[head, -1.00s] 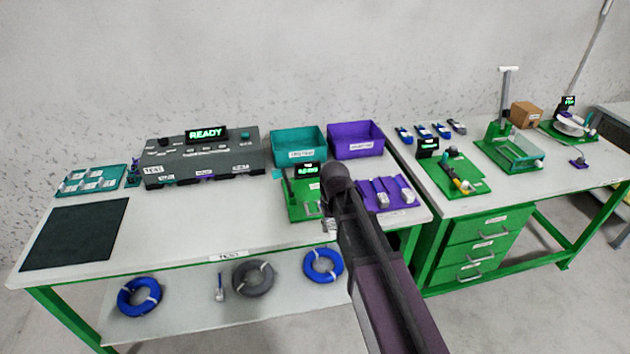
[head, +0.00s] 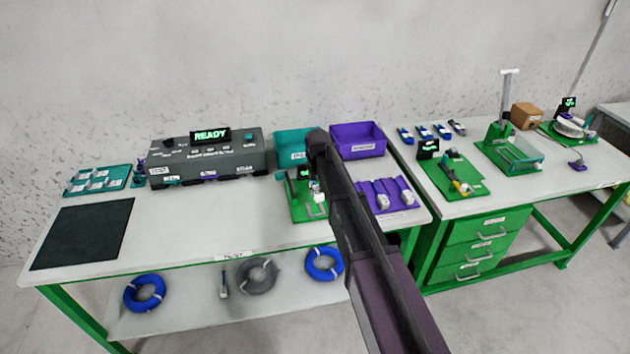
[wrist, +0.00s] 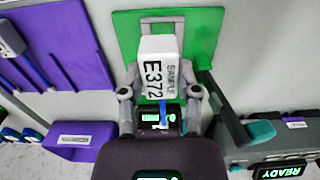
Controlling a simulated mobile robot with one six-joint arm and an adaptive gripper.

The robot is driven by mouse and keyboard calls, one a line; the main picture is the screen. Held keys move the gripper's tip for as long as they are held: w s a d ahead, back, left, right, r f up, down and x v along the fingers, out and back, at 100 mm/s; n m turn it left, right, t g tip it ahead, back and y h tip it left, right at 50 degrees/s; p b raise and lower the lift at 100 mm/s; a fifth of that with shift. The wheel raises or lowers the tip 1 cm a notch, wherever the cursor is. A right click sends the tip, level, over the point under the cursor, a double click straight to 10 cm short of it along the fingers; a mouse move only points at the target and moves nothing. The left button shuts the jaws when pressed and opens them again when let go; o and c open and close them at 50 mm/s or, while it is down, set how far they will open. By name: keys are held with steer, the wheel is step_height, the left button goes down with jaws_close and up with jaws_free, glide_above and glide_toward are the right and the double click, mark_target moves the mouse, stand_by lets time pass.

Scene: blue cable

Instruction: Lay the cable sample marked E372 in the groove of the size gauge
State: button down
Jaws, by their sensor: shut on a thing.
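The cable sample marked E372 (wrist: 158,65) is a white tag block with a short blue cable piece below it in the wrist view. My gripper (wrist: 160,97) is shut on it, one finger on each side. The size gauge is probably the green stand (head: 298,211) with a small lit display, on the left table in the head view. Its green plate (wrist: 205,32) shows behind the sample in the wrist view. My gripper (head: 317,190) is over this stand in the head view, partly hidden by my arm. The groove cannot be made out.
A purple holder (head: 378,206) with white-tagged samples stands right of the green stand. Teal (head: 290,158) and purple (head: 358,151) bins stand behind. The grey tester (head: 205,163) reading READY is to the left. The front left of the table around the dark mat (head: 82,236) is clear.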

steer(key=shift+w+a+r, duration=0.15)
steer(key=shift+w+a, duration=0.15)
steer(key=shift+w, duration=0.2)
steer(key=shift+w+a+r, duration=0.15)
steer(key=shift+w+a, duration=0.1)
steer(key=shift+w, duration=0.25)
steer(key=shift+f, duration=0.15)
steer(key=b, duration=0.6)
glide_above(315, 210)
steer(key=shift+f, duration=2.85)
steer(key=shift+f+b, duration=1.4)
steer(key=shift+f, duration=0.1)
stand_by(0.3)
steer(key=shift+c, duration=1.3)
jaws_free()
steer(key=shift+w+r, duration=0.1)
